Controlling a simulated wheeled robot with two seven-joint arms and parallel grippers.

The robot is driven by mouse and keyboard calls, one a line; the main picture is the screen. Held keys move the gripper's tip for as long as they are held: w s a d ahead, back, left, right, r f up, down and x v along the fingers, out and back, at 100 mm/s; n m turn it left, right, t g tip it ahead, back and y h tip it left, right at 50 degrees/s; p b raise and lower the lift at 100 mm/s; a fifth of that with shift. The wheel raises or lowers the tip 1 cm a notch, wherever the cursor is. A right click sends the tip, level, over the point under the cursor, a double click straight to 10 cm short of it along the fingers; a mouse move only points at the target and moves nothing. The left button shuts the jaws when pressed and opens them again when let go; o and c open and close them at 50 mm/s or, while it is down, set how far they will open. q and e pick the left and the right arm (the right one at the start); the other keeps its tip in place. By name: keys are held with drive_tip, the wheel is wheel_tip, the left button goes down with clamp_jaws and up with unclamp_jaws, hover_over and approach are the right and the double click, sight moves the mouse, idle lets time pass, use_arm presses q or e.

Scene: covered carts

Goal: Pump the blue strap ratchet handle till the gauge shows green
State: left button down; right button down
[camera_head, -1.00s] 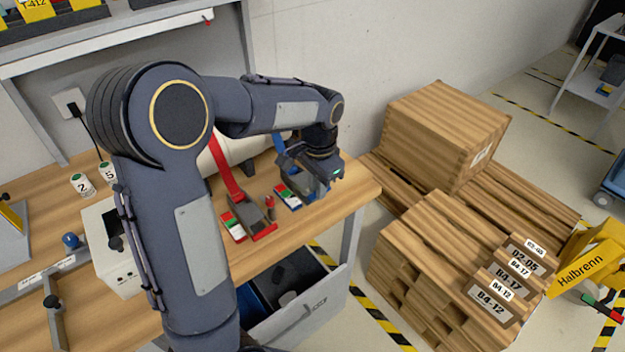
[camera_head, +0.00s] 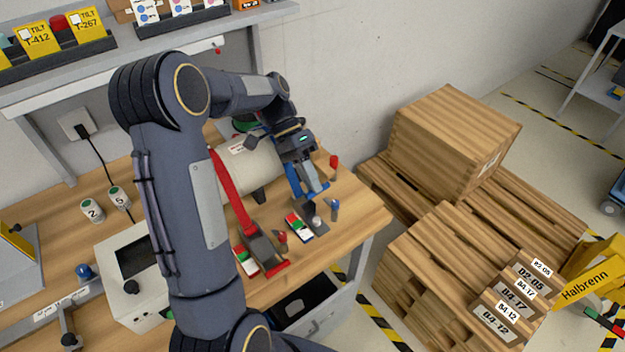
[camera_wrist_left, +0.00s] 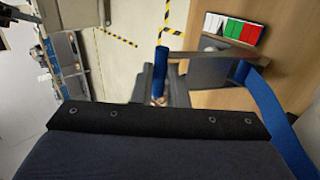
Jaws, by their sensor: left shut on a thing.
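The blue strap ratchet (camera_head: 314,217) sits on the workbench near its right edge. Its gauge (camera_head: 298,227), with white, green and red fields, lies beside it and shows in the left wrist view (camera_wrist_left: 231,28); I cannot read where it points. My left gripper (camera_head: 313,182) is shut on the blue handle (camera_wrist_left: 159,82), raised above the ratchet. The handle is partly hidden by the fingers. The blue strap (camera_wrist_left: 275,115) curves down at the right of the left wrist view. My right gripper is not in view.
A red strap ratchet (camera_head: 262,252) with its own gauge (camera_head: 245,263) stands just left of the blue one. The straps pass over a pale cylinder (camera_head: 252,165). Small red (camera_head: 334,163) and blue (camera_head: 334,208) knobs stand nearby. Wooden crates (camera_head: 455,135) stand right of the bench.

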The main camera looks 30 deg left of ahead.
use_arm(q)
drive_tip(key=shift+w+a+r, duration=0.1)
drive_tip(key=shift+w+a, duration=0.1)
drive_tip(key=shift+a, duration=0.3)
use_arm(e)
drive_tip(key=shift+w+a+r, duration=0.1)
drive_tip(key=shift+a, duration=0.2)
use_arm(q)
drive_tip(key=shift+a, duration=0.15)
drive_tip(key=c, duration=1.7)
unclamp_jaws()
drive_tip(key=shift+a, duration=0.1)
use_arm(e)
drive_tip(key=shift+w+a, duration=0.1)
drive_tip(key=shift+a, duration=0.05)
